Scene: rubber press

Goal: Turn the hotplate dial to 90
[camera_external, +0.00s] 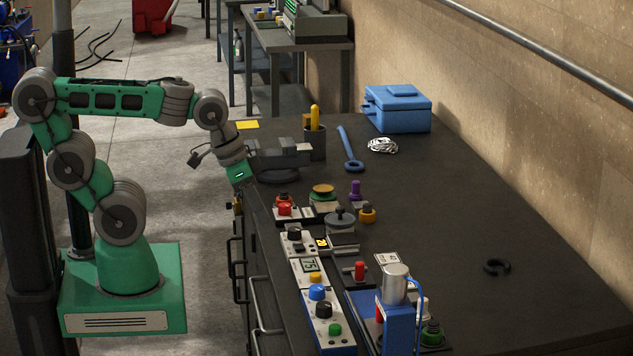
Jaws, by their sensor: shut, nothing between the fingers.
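A small light panel near the bench's left edge carries a black dial (295,234) and a small yellow display (321,242). I take this to be the hotplate dial; its setting is too small to read. A round grey metal piece with a dark knob (340,218) stands just right of the panel. My gripper (238,205) points down beside the bench's left edge, to the left of and behind the dial and apart from it. It is shut and empty; its fingertips are small and dark against the bench side.
A vise (280,160) stands behind. The bench's right side is mostly clear.

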